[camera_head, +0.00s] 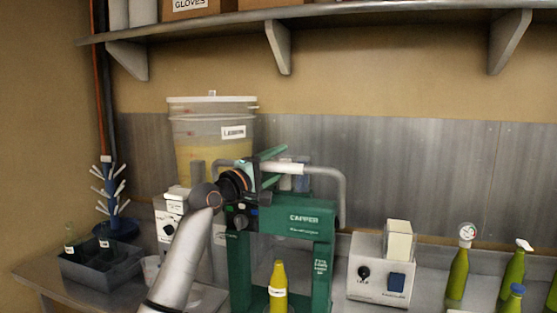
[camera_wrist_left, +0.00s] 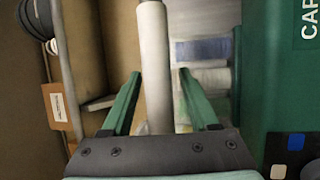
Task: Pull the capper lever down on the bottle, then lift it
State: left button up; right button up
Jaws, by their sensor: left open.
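The green capper (camera_head: 290,216) stands on the counter with a yellow-green bottle (camera_head: 278,292) upright inside its frame. The bottle's cap area is hard to make out. The capper lever is a bent grey bar (camera_head: 341,185) with a pale grip (camera_head: 288,168), raised above the capper body. My left gripper (camera_head: 278,160) is open at the lever. In the left wrist view the pale grip (camera_wrist_left: 153,60) runs between the two green fingers, with a gap visible on the left side. Contact cannot be told. My right gripper is not in view.
A lidded bucket (camera_head: 212,150) stands behind on the left. A grey crate (camera_head: 100,262) and bottle tree (camera_head: 110,195) are at left. A shelf (camera_head: 330,12) hangs above.

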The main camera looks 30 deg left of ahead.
pick_arm(q)
jog(key=shift+c, duration=0.2)
grip_shut()
dwell(0.3)
dwell(1.0)
